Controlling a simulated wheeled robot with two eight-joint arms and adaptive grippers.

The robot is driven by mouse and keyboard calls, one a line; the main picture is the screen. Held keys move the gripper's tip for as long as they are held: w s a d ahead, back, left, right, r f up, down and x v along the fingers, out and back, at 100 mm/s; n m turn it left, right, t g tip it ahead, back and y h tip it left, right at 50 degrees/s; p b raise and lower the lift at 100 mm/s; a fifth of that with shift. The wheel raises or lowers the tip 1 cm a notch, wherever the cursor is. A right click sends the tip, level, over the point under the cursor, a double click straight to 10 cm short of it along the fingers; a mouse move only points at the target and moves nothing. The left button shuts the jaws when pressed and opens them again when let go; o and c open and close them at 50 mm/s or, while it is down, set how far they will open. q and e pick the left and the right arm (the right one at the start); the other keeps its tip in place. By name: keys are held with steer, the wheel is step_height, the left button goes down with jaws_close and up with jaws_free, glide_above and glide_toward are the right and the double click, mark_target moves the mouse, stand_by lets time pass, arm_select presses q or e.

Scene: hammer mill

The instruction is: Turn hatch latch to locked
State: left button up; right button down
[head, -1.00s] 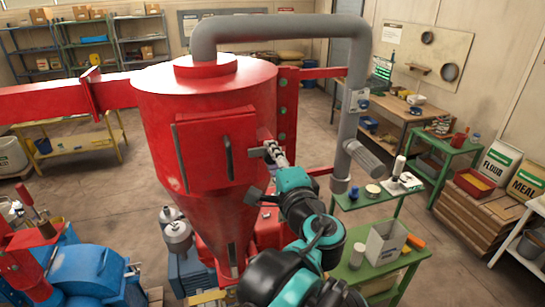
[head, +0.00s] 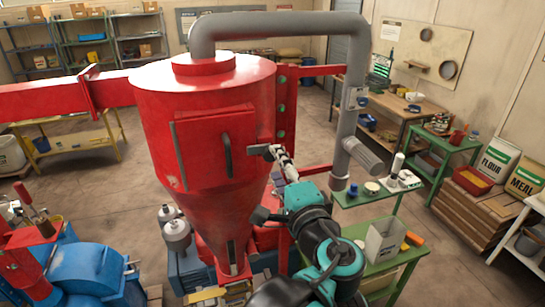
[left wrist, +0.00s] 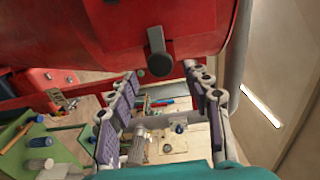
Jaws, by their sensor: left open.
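The red hopper (head: 205,85) carries a red hatch door (head: 200,150) with a dark upright handle (head: 228,155). The grey hatch latch (head: 259,149) sits at the hatch's right side, sticking out sideways in the head view. In the left wrist view the latch (left wrist: 157,50) shows as a dark bar with a wider end, against the red hopper. My left gripper (head: 281,155) is right of the latch, partly hidden by its own arm. In the left wrist view its fingers (left wrist: 161,76) are spread, with the latch end just beyond the gap between the tips. My right gripper is not in view.
A grey pipe (head: 355,75) bends from the hopper top down on the right, near my left arm. A red beam (head: 315,71) runs behind the gripper. Green tables (head: 362,200) with containers stand to the right. A blue machine (head: 85,275) is at lower left.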

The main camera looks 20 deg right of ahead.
arm_select(q)
steer(key=s, duration=0.7)
steer(key=shift+w, duration=0.15)
steer(key=w+a+f+n+g+y+b, duration=0.25)
steer(key=a+f+b, duration=0.35)
steer(key=a+f, duration=0.55)
steer(key=w+a+f+n+g+y+b, duration=0.1)
steer(key=w+a+f+n+g+b, duration=0.25)
steer(key=a+f, duration=0.75)
steer(key=s+a+f+n+g+h+b, duration=0.1)
steer(key=s+a+f+n+b, duration=0.2)
steer(key=f+b, duration=0.3)
steer(key=s+a+f+n+g+h+b, duration=0.1)
steer(key=s+a+f+n+b, duration=0.3)
steer(key=f, duration=1.3)
steer(key=s+a+f+n+g+h+b, duration=0.2)
steer(key=f+b, duration=0.6)
steer(key=f, duration=0.4)
steer(key=shift+s+a+n+g+b, duration=0.4)
steer(key=shift+s+a+n, duration=0.5)
steer(key=shift+s+n, duration=0.3)
steer(key=shift+f, duration=0.1)
